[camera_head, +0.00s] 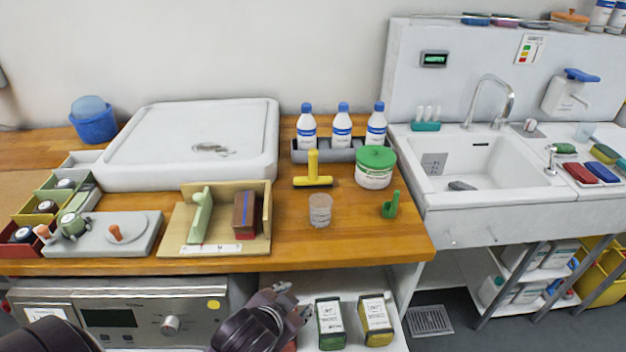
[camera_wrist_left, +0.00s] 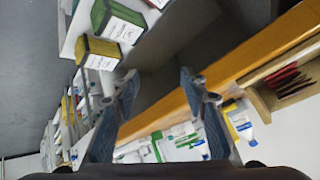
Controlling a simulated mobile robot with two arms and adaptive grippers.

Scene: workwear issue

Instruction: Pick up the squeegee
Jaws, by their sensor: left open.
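The yellow squeegee (camera_head: 312,172) is on the wooden counter, its handle pointing up and its wide bar along the countertop. It stands in front of the grey bottle rack and left of the green-lidded tub. My left gripper (camera_head: 290,303) is low in front of the counter, below its front edge and well apart from the squeegee. Its two fingers are spread with nothing between them, as the left wrist view (camera_wrist_left: 159,78) also shows. I cannot make out the squeegee in the wrist view. My right gripper is not in view.
A clear cup (camera_head: 320,210) and a green object (camera_head: 390,205) stand in front of the squeegee. The green-lidded tub (camera_head: 374,170) and bottle rack (camera_head: 325,153) are close by. A wooden holder (camera_head: 180,238) is to the left. The counter's front edge (camera_head: 330,260) lies above my gripper.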

